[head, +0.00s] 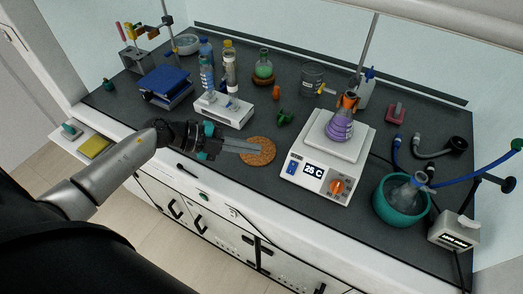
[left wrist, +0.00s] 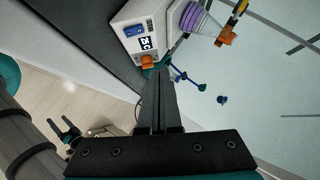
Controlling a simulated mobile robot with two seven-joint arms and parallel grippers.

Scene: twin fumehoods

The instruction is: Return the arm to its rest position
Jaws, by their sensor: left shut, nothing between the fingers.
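My left gripper (head: 258,149) comes in from the left in the head view, reaching over the front part of the dark bench top. Its long grey fingers are shut together with nothing between them. The tips appear over the round cork mat (head: 259,157), partly covering it in the picture; I cannot tell the height between them. In the left wrist view the closed fingers (left wrist: 156,78) point toward the hotplate (left wrist: 133,37). My left arm is stretched out over the bench's front edge.
Right of the gripper stands the white hotplate (head: 296,170), bearing a flask of purple liquid (head: 340,130). A blue lab jack (head: 167,90) is behind the forearm. A teal bowl (head: 393,208) stands at right.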

